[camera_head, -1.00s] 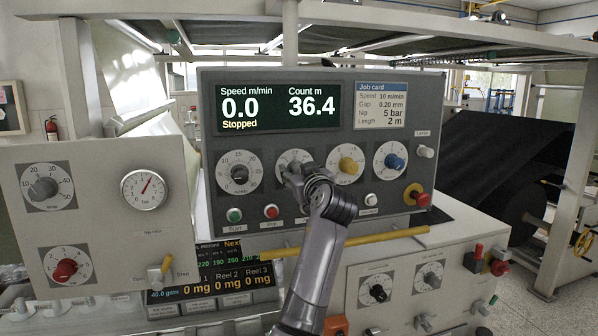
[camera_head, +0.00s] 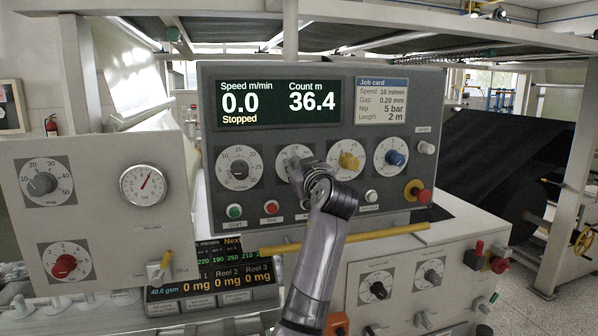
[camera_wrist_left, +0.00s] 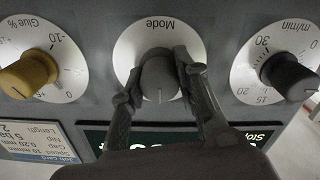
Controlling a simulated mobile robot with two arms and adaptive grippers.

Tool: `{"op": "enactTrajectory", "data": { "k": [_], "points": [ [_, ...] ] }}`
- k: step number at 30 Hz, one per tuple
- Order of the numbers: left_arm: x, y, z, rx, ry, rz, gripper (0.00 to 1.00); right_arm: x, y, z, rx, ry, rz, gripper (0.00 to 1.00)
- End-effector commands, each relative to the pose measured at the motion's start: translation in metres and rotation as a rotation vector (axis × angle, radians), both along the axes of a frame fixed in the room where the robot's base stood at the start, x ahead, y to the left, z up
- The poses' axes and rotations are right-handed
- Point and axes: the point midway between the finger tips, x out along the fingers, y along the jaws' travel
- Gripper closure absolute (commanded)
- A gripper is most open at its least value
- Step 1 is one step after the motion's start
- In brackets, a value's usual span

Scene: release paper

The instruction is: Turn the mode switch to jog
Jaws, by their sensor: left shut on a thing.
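The Mode dial is a round white plate (camera_head: 286,156) on the grey control panel, second from the left in the dial row. In the left wrist view its plate (camera_wrist_left: 126,45) appears upside down, with a dark grey knob (camera_wrist_left: 158,80) at its centre. A pale mark on the knob points down in that view. My left gripper (camera_head: 297,172) is at this dial; in the left wrist view its two fingers (camera_wrist_left: 160,92) are on either side of the knob, shut on it. The dial's position labels are hidden or unreadable. My right gripper is not in view.
A m/min dial (camera_head: 239,169) and a yellow-knobbed Glue dial (camera_head: 349,160) flank the Mode dial. The display (camera_head: 278,103) reads 0.0 and Stopped. A yellow rail (camera_head: 390,233) runs below.

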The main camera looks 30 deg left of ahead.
Motion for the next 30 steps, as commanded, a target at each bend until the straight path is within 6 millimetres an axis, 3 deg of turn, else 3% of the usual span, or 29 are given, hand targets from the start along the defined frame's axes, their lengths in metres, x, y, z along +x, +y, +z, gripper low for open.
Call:
{"op": "enactTrajectory", "data": {
  "k": [15,30],
  "points": [
    [0.0,0.0,-0.005,-0.255,-0.302,-0.002,0.99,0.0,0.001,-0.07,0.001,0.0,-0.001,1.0],
    [-0.001,0.001,-0.002,-0.454,-0.533,0.0,0.99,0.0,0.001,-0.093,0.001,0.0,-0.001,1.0]
  ]
}}
